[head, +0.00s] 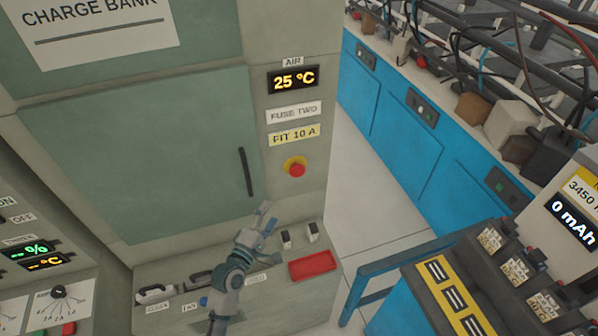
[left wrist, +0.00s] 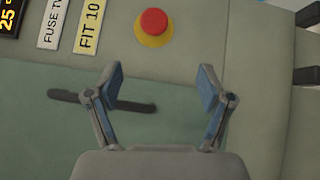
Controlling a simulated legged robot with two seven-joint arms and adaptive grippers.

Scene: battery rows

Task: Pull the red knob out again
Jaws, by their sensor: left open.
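The red knob (head: 297,170) sits on a yellow round base on the grey-green cabinet's right-hand panel, below the "FIT 10 A" label. It also shows in the left wrist view (left wrist: 154,22), near the top, beyond my fingertips. My left gripper (head: 267,218) is open and empty, below and left of the knob in the head view. In the left wrist view its two blue-padded fingers (left wrist: 161,84) are spread wide, with a clear gap to the knob. How far the knob stands out is hard to tell. My right gripper is not in view.
A dark door handle (head: 246,172) is left of the knob. Below is a ledge with a red tray (head: 312,265), two small fuse-like pieces (head: 299,236) and dark-and-white handled items (head: 154,293). Blue cabinets (head: 420,125) stand at right, and bare floor (head: 355,200) lies between.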

